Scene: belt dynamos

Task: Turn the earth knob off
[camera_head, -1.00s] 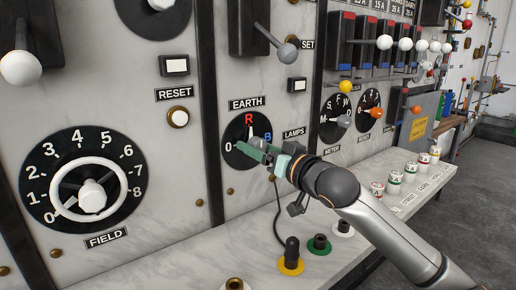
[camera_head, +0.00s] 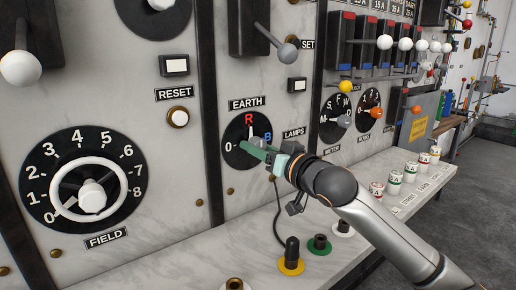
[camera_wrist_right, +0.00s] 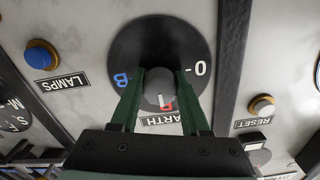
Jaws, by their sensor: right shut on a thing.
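The earth knob's round black dial (camera_head: 236,158) is on the marble panel under the EARTH label, with 0, a red R and a blue B. My right gripper (camera_head: 255,149) reaches in from the right and covers part of the knob. In the right wrist view, its two green fingers (camera_wrist_right: 160,88) stand on either side of the grey knob (camera_wrist_right: 158,75), shut on it. A white mark on the knob lies beside the R, so the knob appears to point to R. My left gripper is not in view.
The large FIELD handwheel (camera_head: 92,196) is at the left, with the RESET button (camera_head: 178,117) between. A lever with a grey ball (camera_head: 288,52) hangs above right. Yellow (camera_head: 291,267) and green (camera_head: 319,246) terminals stand on the ledge below.

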